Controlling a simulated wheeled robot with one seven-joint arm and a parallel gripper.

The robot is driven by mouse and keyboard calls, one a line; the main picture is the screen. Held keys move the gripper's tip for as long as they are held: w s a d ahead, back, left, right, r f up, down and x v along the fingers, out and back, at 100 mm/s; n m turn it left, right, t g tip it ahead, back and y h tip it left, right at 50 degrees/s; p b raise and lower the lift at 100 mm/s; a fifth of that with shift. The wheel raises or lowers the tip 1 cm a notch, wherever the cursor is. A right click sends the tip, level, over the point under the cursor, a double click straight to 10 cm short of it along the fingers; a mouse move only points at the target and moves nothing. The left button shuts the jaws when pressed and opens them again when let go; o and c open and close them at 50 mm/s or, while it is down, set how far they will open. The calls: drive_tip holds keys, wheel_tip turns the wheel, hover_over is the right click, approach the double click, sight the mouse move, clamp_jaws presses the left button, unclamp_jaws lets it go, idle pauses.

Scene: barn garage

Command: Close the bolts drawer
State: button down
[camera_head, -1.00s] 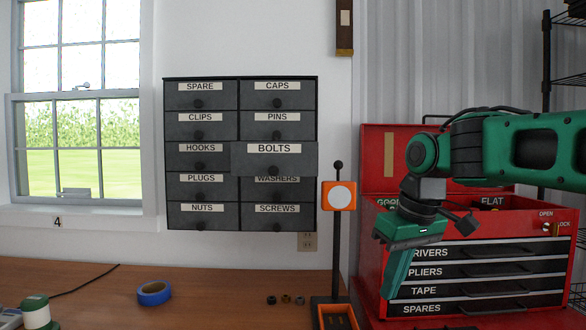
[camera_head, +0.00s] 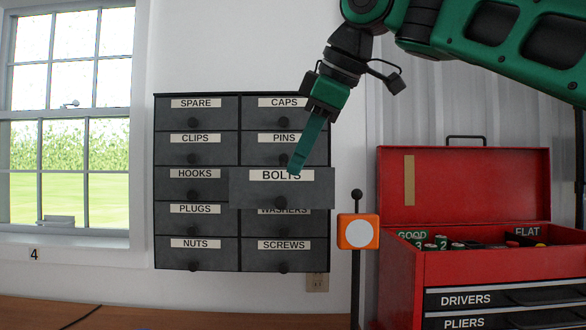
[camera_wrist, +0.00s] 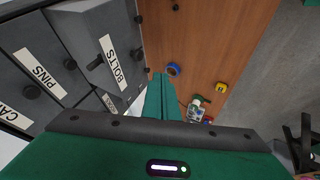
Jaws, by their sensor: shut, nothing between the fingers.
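The bolts drawer (camera_head: 245,190) is pulled out from a dark wall cabinet of labelled drawers (camera_head: 158,180), in the right column below PINS. It covers part of the WASHERS label. Its round dark knob (camera_head: 280,202) is on its front. My gripper (camera_head: 295,168) is shut and empty, its fingers pointing down in front of the top right part of the BOLTS front; I cannot tell if they touch it. In the wrist view, the gripper fingers (camera_wrist: 162,95) lie to the right of the BOLTS drawer front (camera_wrist: 122,75).
An orange square with a white disc (camera_head: 358,231) stands on a post right of the cabinet. A red toolbox (camera_head: 470,185) with its lid up stands farther right. In the wrist view, the wooden bench (camera_wrist: 200,35) below holds blue tape (camera_wrist: 173,69) and small items.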

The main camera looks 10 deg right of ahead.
sight(285, 193)
drive_tip(key=shift+w+a+f, duration=0.2)
drive_tip(key=shift+w+f, duration=1)
drive_tip(key=shift+w, duration=0.25)
drive_tip(key=shift+w+a+f, duration=0.15)
drive_tip(key=shift+w+f, duration=1.05)
drive_tip(key=shift+w, duration=0.2)
drive_tip(key=shift+w+a+f, duration=0.2)
drive_tip(key=shift+w+f, duration=1)
drive_tip(key=shift+w, duration=0.25)
